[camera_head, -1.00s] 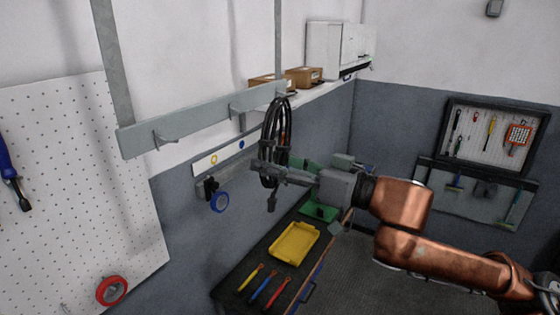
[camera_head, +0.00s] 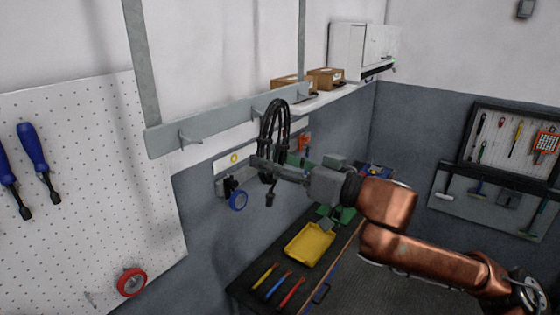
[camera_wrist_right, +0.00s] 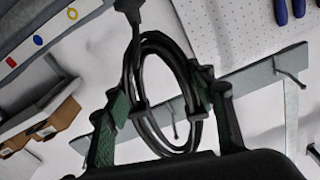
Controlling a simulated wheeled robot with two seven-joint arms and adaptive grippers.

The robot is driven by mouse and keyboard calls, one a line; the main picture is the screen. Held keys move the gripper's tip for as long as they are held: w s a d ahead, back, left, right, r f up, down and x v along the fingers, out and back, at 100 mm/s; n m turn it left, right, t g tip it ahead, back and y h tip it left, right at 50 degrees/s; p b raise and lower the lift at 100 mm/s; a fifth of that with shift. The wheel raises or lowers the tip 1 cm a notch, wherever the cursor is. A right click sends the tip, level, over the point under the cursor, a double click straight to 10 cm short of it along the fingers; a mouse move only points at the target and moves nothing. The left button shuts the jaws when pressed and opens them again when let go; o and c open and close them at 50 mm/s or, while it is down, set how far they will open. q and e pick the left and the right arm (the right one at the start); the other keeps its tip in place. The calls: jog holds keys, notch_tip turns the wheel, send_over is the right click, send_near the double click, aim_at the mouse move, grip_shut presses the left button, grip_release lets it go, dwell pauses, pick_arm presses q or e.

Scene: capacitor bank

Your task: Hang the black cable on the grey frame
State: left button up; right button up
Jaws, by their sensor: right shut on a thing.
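The black cable (camera_head: 272,135) is a tied coil hanging upright, its plug end dangling below. My right gripper (camera_head: 262,164) is shut on the lower part of the coil. In the right wrist view the cable (camera_wrist_right: 132,75) passes between the two fingers of the right gripper (camera_wrist_right: 165,115). The grey frame (camera_head: 215,120) is a crossbar with hooks on two uprights. The coil is in front of the bar near a middle hook and hides part of it. I cannot tell whether they touch. The frame's bar (camera_wrist_right: 252,80) shows behind the coil in the right wrist view. My left gripper is out of view.
A white pegboard (camera_head: 90,180) with screwdrivers and red tape is at the left. Cardboard boxes (camera_head: 325,78) stand on a shelf at the right. Below are a workbench (camera_head: 245,285) with a yellow tray (camera_head: 309,244) and a wall rail with blue tape (camera_head: 238,200).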

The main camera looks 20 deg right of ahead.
jog(key=w+a, duration=0.1)
jog(key=w+a+f, duration=0.1)
jog(key=w, duration=0.1)
jog(key=shift+w+a+f, duration=0.15)
jog(key=shift+a, duration=0.15)
dwell(0.4)
jog(key=shift+f, duration=0.1)
dwell(0.4)
jog(key=o, duration=1.2)
